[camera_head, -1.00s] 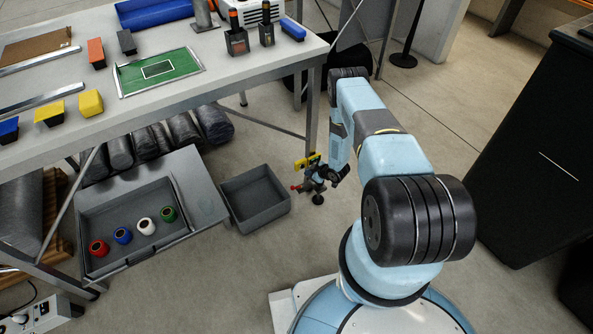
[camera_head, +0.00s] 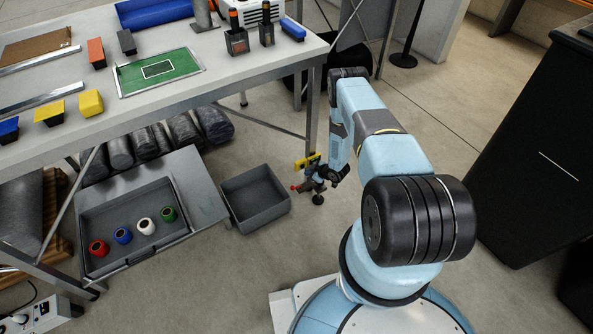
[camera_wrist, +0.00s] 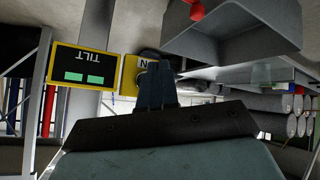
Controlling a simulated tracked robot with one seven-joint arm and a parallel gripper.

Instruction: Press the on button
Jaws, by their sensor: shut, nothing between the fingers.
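A black, yellow-edged panel marked TILT (camera_wrist: 84,66) with two green bars shows upside down at the left of the wrist view. Beside it is a yellow plate with an upside-down ON label (camera_wrist: 130,76). My gripper (camera_wrist: 155,66) is shut and empty, its fingers in front of this plate. They hide part of it, including the button itself, so I cannot tell whether they touch it. In the head view, yellow panel parts (camera_head: 300,164) show by the table leg, with my gripper (camera_head: 322,178) close by on their right.
A red knob (camera_head: 294,188) is low beside my gripper. A grey open bin (camera_head: 255,222) stands on the floor to the left. A drawer (camera_head: 150,262) with coloured cups lies farther left. The table (camera_head: 225,85) and its leg are close behind.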

